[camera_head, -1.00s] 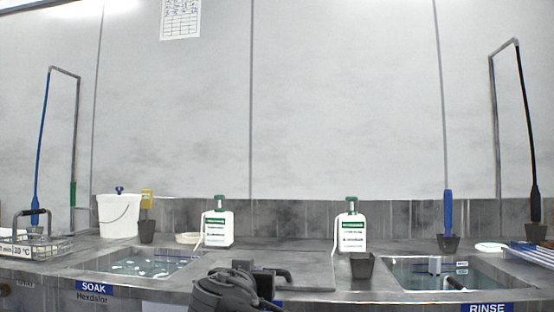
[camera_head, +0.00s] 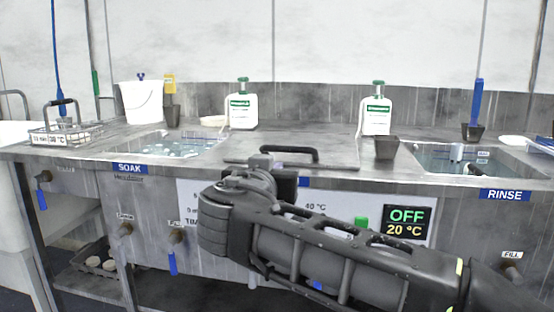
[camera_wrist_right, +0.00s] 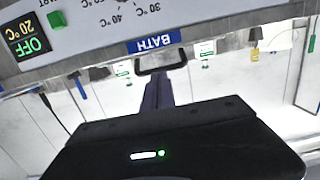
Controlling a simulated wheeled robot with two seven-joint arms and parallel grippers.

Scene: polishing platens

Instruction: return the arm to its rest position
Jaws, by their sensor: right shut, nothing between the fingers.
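My right arm (camera_head: 340,260) reaches in from the lower right in the head view, in front of the metal counter (camera_head: 110,150). Its right gripper (camera_head: 276,172) is at the counter's front edge, near the black handle (camera_head: 290,151) of the flat bath lid (camera_head: 340,148). The gripper is shut with nothing in it. In the right wrist view, which is upside down, the shut fingers (camera_wrist_right: 158,92) point toward the handle (camera_wrist_right: 162,70) and the BATH label (camera_wrist_right: 154,42). I cannot tell how far they are from the handle. My left gripper is not in view.
The soak basin (camera_head: 128,154) is left and the rinse basin (camera_head: 410,147) right. Two white bottles (camera_head: 243,112) (camera_head: 376,117), a dark cup (camera_head: 386,148), a white bucket (camera_head: 142,102) and a wire basket (camera_head: 62,138) stand on the counter. The control panel's display (camera_head: 407,222) reads OFF, 20 °C.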

